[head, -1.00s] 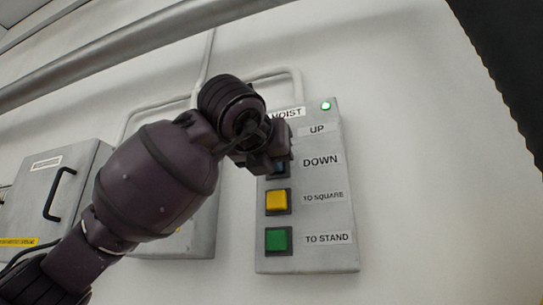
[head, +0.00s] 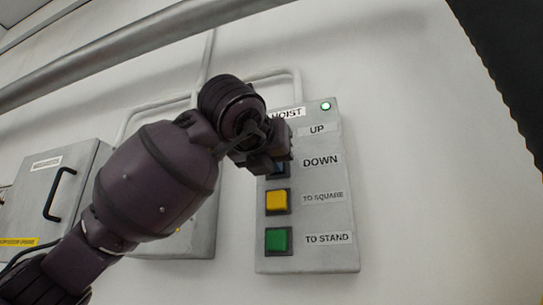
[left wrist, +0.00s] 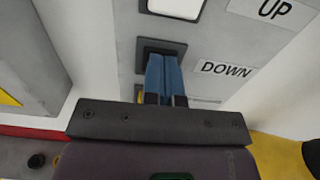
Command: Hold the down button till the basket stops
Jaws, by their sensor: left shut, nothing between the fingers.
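The grey hoist panel (head: 318,190) is on the wall in the head view. Its DOWN button (head: 283,169) shows only as a bluish sliver in a black frame, mostly covered by my left gripper (head: 268,160). In the left wrist view, the shut blue fingers (left wrist: 164,62) lie together and reach into the black frame of the DOWN button (left wrist: 178,46). The tips appear to be against the button, whose face they hide; how far it is pressed I cannot tell. The basket and my right gripper are not in view.
The yellow TO SQUARE button (head: 277,201) and green TO STAND button (head: 278,240) sit below. A white button (left wrist: 175,7) sits by the UP label. A green lamp (head: 325,106) is lit. A grey handled box (head: 45,200) stands left; wall right of the panel is clear.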

